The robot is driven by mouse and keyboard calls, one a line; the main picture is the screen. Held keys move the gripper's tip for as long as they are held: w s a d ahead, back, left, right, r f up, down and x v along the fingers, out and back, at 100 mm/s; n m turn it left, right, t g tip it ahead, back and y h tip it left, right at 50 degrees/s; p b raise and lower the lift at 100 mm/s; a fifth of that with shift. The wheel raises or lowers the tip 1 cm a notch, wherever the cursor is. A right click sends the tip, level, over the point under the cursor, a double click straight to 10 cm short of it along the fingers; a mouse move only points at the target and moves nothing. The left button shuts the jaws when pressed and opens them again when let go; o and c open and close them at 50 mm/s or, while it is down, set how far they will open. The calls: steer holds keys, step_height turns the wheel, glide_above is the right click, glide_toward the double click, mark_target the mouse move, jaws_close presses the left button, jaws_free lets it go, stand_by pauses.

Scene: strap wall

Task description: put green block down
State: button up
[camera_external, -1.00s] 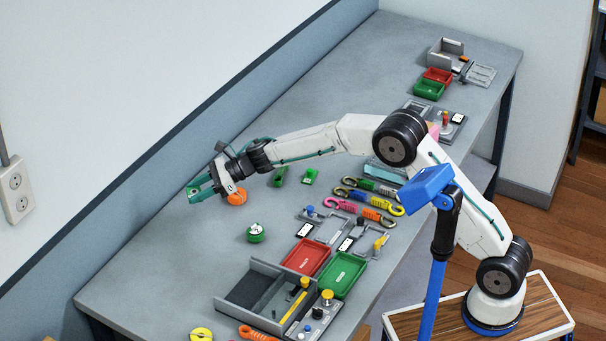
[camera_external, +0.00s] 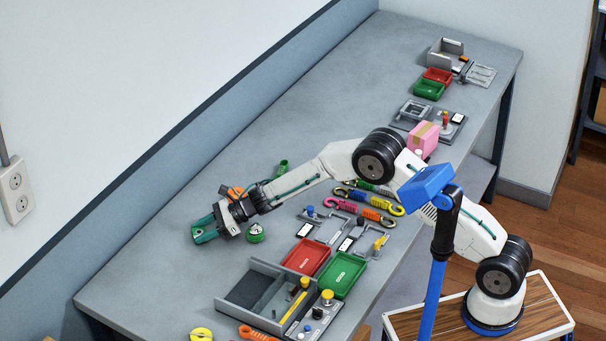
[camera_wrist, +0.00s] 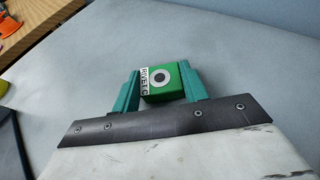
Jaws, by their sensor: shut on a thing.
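The green block (camera_wrist: 165,80) sits between the two teal fingers of my gripper (camera_wrist: 160,90) in the wrist view. It has a white label on its left side and a white disc with a dark centre. The fingers are shut on it. In the external view my gripper (camera_external: 205,232) is over the left part of the grey bench (camera_external: 150,265), low near its surface. The block is mostly hidden there by the fingers. I cannot tell whether it touches the bench.
A round green item (camera_external: 255,234) stands just right of my gripper, and an orange item (camera_external: 232,192) lies behind it. A red tray (camera_external: 305,257), a green tray (camera_external: 343,274) and a grey box (camera_external: 250,292) are at the front. Bare bench lies to the left.

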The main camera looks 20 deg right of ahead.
steer(key=shift+f, duration=0.1)
steer(key=o, duration=1.2)
steer(key=shift+d+r, duration=0.35)
steer(key=v, duration=1.1)
steer(key=shift+d, duration=0.15)
